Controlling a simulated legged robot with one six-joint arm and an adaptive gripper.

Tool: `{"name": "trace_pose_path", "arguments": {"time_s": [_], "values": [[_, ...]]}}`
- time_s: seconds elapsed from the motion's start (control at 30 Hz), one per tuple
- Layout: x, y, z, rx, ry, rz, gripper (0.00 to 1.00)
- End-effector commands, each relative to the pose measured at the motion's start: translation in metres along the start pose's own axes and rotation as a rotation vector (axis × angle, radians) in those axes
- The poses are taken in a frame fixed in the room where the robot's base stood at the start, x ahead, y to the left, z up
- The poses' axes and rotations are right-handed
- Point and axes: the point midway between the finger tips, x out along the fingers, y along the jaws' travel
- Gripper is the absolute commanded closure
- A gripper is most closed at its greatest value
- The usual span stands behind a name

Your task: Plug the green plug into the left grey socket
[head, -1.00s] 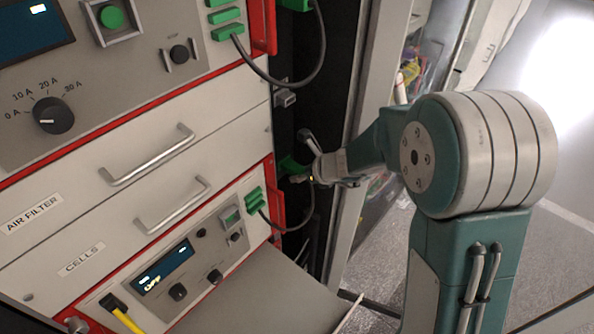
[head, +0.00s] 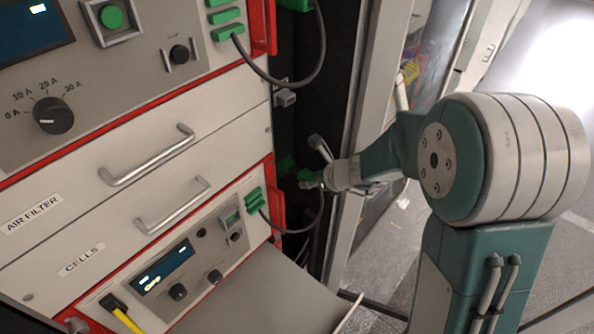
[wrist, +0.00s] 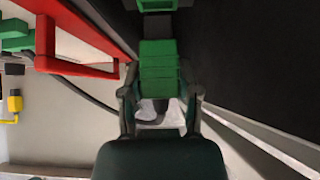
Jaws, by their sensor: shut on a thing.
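My gripper (head: 322,180) is at the right edge of the rack, low in its dark side gap. It is shut on the green plug (wrist: 158,70), a ribbed green block between the two fingers in the wrist view. The plug shows small at the gripper's tip in the head view (head: 307,177). Ahead of the plug in the wrist view is a dark grey part (wrist: 158,27), with another green block (wrist: 157,5) beyond. I cannot tell whether they touch. A grey socket-like block (head: 286,98) is higher on the rack's side. I cannot tell which socket is the left one.
A grey cable (head: 275,228) loops from the green connectors (head: 254,200) on the lower panel towards the plug. A red handle (head: 279,205) stands out beside them. Another green part (head: 287,165) is left of the plug. A grey shelf (head: 255,295) juts out below.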

Motion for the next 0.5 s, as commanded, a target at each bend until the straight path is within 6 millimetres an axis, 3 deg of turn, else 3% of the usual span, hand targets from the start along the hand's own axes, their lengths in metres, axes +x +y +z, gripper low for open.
{"name": "trace_pose_path", "arguments": {"time_s": [0.5], "values": [[-0.013,-0.001,-0.012,0.0,-0.001,0.0,0.85]]}}
